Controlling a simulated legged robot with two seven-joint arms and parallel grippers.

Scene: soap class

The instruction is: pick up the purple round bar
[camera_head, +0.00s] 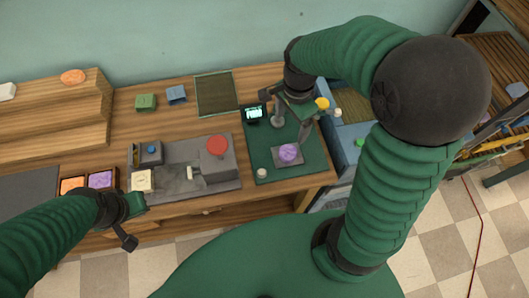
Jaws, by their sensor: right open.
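The purple round bar (289,153) sits on a small grey plate (277,161) on the dark green mat, right of centre on the bench. My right gripper (291,125) is open just above and behind the bar, pointing down. It looks apart from the bar, and its jaws hold nothing that I can make out. My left gripper (131,222) is at the bench's front edge on the left, far from the bar; its jaw opening is unclear.
The green mat (260,138) also bears a small lit display (254,114) and a pale round piece (262,173). A grey machine with a red disc (217,146) stands to the left. Trays with orange and purple bars (101,179) lie further left. A blue unit (336,146) adjoins the right.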

